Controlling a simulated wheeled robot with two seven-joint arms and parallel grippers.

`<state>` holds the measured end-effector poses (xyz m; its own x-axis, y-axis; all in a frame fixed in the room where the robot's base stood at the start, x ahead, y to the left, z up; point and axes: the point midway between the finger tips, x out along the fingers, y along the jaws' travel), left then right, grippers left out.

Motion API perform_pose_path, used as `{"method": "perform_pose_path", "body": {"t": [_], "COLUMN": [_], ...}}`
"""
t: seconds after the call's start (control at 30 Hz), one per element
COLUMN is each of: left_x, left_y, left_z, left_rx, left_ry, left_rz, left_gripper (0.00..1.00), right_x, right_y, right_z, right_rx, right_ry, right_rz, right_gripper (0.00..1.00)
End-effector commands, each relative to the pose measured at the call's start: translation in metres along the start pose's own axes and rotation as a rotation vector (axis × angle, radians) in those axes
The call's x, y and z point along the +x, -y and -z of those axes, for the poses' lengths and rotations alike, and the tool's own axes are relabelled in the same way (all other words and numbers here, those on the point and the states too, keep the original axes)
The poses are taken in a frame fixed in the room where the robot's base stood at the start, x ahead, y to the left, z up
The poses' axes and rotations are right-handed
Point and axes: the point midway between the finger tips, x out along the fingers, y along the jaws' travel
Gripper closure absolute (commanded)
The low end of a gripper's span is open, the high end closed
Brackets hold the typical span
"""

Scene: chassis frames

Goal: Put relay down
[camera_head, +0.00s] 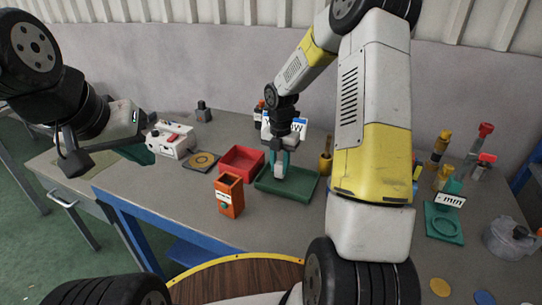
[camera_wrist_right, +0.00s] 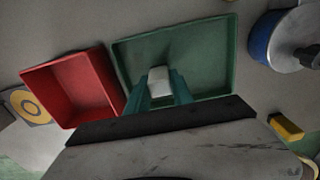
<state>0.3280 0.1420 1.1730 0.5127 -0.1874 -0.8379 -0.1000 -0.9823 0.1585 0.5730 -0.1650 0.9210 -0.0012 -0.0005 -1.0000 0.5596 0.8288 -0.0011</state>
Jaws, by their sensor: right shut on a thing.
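The relay, a small pale grey-white block (camera_wrist_right: 158,80), is between the teal fingertips of my right gripper (camera_wrist_right: 160,92) in the right wrist view. My right gripper is shut on it. The green tray (camera_wrist_right: 215,50) lies under and around the held block in that view. In the head view my right gripper (camera_head: 280,165) points down over the green tray (camera_head: 300,194). I cannot tell if the block touches the tray floor. My left gripper (camera_head: 138,152) is at the upper left, above the bench's left part, and its fingers are mostly hidden.
A red tray (camera_head: 241,161) sits left of the green tray, also in the wrist view (camera_wrist_right: 75,90). An orange box (camera_head: 229,196) stands in front. A white device (camera_head: 170,139) is at left. Several tools and a green fixture (camera_head: 443,223) are at right.

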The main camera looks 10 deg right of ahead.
Motion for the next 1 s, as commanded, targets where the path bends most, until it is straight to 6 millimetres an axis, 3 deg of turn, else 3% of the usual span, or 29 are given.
{"method": "perform_pose_path", "body": {"t": [0.4, 0.43, 0.5, 0.53, 0.83, 1.0], "left_x": [0.0, 0.0, 0.0, 0.0, 0.0, 0.0], "left_y": [0.0, 0.0, 0.0, 0.0, 0.0, 0.0], "left_z": [0.0, 0.0, 0.0, 0.0, 0.0, 0.0], "left_rx": [0.0, 0.0, 0.0, 0.0, 0.0, 0.0], "left_ry": [0.0, 0.0, 0.0, 0.0, 0.0, 0.0], "left_rz": [0.0, 0.0, 0.0, 0.0, 0.0, 0.0], "left_gripper": [1.0, 1.0, 1.0, 1.0, 1.0, 1.0], "right_x": [0.01, 0.009, 0.009, 0.009, 0.008, -0.008], "right_y": [0.0, 0.0, 0.0, 0.0, 0.0, 0.0], "right_z": [0.0, 0.0, 0.0, 0.0, 0.0, -0.001], "right_rx": [0.0, 0.0, 0.0, 0.0, 0.0, 0.002], "right_ry": [0.0, 0.0, 0.0, 0.001, 0.001, 0.004], "right_rz": [0.0, -0.001, -0.001, -0.001, -0.001, -0.002], "right_gripper": [1.0, 0.67, 0.53, 0.51, 0.51, 0.51]}}
